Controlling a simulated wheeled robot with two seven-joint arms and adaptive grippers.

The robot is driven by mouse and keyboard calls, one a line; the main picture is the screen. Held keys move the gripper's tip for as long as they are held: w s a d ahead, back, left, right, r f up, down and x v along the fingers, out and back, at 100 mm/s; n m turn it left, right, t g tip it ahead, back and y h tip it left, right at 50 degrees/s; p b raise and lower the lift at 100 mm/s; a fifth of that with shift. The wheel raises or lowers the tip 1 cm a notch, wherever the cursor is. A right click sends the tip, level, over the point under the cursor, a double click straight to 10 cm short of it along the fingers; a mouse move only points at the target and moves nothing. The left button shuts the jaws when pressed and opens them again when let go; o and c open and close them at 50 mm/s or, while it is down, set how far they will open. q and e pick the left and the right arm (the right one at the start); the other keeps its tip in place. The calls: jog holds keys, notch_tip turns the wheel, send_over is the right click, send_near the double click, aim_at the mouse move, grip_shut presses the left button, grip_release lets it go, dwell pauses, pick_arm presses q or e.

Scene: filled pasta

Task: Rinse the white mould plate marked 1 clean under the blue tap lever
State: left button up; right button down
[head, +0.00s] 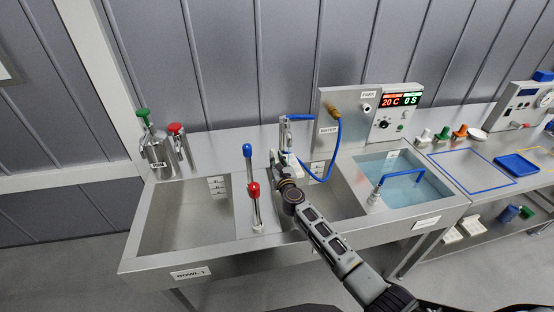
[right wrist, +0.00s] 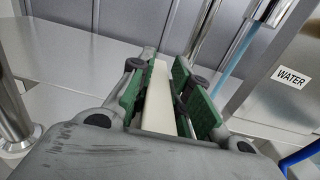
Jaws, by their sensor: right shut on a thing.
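My right gripper (head: 284,160) is over the sink, close below and beside the chrome tap (head: 284,124) with a horizontal blue lever (head: 300,117). It is shut on a white plate (right wrist: 158,98), which stands edge-on between its green pads in the right wrist view. The plate's number and faces cannot be read. A pale blue streak (right wrist: 240,52), looking like running water, drops from a chrome fitting in the right wrist view, to the right of the plate. I cannot tell whether it touches the plate. My left gripper is not in view.
Upright rods with a blue knob (head: 247,150) and a red knob (head: 253,189) stand left of my right arm. An empty bowl (head: 190,215) lies left, a water-filled basin (head: 405,188) right. A blue hose (head: 336,150) loops behind the gripper. Two canisters stand back left.

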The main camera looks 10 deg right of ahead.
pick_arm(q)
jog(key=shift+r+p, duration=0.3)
pick_arm(e)
jog(key=shift+s+a+r, duration=0.1)
jog(key=shift+s+a, duration=0.3)
jog(key=shift+s, duration=0.4)
jog(key=shift+d, duration=0.1)
dwell(1.5)
jog(key=shift+s+d+r+p, duration=0.2)
jog(key=shift+s+d+p, duration=0.25)
jog(key=shift+s+d, duration=0.4)
jog(key=shift+s+d+r+p, duration=0.2)
jog(key=shift+s+d+p, duration=0.4)
jog(key=shift+d, duration=0.3)
jog(key=shift+s+d+r+p, duration=0.2)
jog(key=shift+s+d+p, duration=0.15)
jog(key=shift+s+d, duration=0.5)
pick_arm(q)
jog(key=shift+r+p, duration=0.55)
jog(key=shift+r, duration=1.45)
pick_arm(e)
jog(key=shift+s+d+r, duration=0.2)
jog(key=shift+s+d, duration=0.55)
jog(key=shift+d, duration=0.25)
jog(key=shift+s+d+r, duration=0.2)
jog(key=shift+s+d, duration=0.55)
jog(key=shift+d, duration=0.25)
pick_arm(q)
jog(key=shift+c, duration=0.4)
